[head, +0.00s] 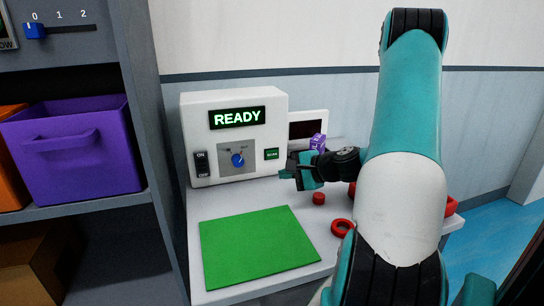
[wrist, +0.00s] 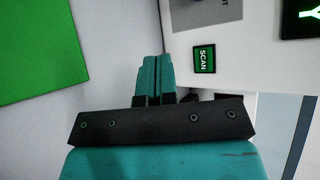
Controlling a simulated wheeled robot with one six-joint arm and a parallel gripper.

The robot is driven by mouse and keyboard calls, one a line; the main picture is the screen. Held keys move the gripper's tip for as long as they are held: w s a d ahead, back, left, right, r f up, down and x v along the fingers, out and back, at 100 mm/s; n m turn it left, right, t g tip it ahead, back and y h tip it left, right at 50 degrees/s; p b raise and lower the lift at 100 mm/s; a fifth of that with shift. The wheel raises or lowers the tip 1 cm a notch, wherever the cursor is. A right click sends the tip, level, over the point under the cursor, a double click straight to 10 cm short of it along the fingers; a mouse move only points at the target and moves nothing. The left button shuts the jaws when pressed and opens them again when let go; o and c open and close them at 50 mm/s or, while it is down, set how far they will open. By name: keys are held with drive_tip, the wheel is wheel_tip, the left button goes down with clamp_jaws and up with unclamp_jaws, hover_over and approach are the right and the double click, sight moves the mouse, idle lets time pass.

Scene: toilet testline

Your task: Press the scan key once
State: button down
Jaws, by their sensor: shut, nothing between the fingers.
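The scan key (head: 271,154) is a small dark green square lettered SCAN, low on the right of the white machine's (head: 196,113) front. The machine's display (head: 237,117) reads READY. My gripper (head: 285,174) is shut and empty, just below and to the right of the key in the head view. In the wrist view the scan key (wrist: 204,59) is in plain sight to the right of my shut fingertips (wrist: 154,62), which appear apart from it. The exact gap in depth is hard to tell.
A blue knob (head: 238,160) and an ON/OFF switch (head: 202,164) share the machine's front. A green mat (head: 257,247), a red ring (head: 342,228) and a small red piece (head: 319,198) lie on the white table. A purple object (head: 317,142) stands behind my gripper. Shelves with a purple bin (head: 75,155) stand left.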

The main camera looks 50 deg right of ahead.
drive_tip(key=shift+w, duration=0.1)
drive_tip(key=shift+w+d+p, duration=0.35)
drive_tip(key=shift+w+d, duration=0.4)
drive_tip(key=shift+w, duration=0.45)
drive_tip(key=shift+w+d+p, duration=0.35)
drive_tip(key=shift+w+d, duration=0.4)
drive_tip(key=shift+w, duration=0.5)
drive_tip(key=shift+w+d+p, duration=0.35)
drive_tip(key=shift+w+d, duration=0.4)
drive_tip(key=shift+w, duration=0.45)
drive_tip(key=shift+w, duration=0.1)
drive_tip(key=shift+w+d, duration=0.25)
drive_tip(key=shift+w+d+p, duration=0.15)
drive_tip(key=shift+w+p, duration=0.15)
drive_tip(key=shift+p, duration=0.05)
drive_tip(key=shift+s, duration=0.1)
drive_tip(key=shift+s+a, duration=0.4)
drive_tip(key=shift+s, duration=0.15)
drive_tip(key=shift+s+a+b, duration=0.1)
drive_tip(key=shift+s+a, duration=0.35)
drive_tip(key=shift+s, duration=0.25)
drive_tip(key=shift+s+a+b, duration=0.15)
drive_tip(key=shift+s+a, duration=0.25)
drive_tip(key=shift+s, duration=0.35)
drive_tip(key=shift+s+a+b, duration=0.1)
drive_tip(key=shift+s+a, duration=0.35)
drive_tip(key=shift+s, duration=0.25)
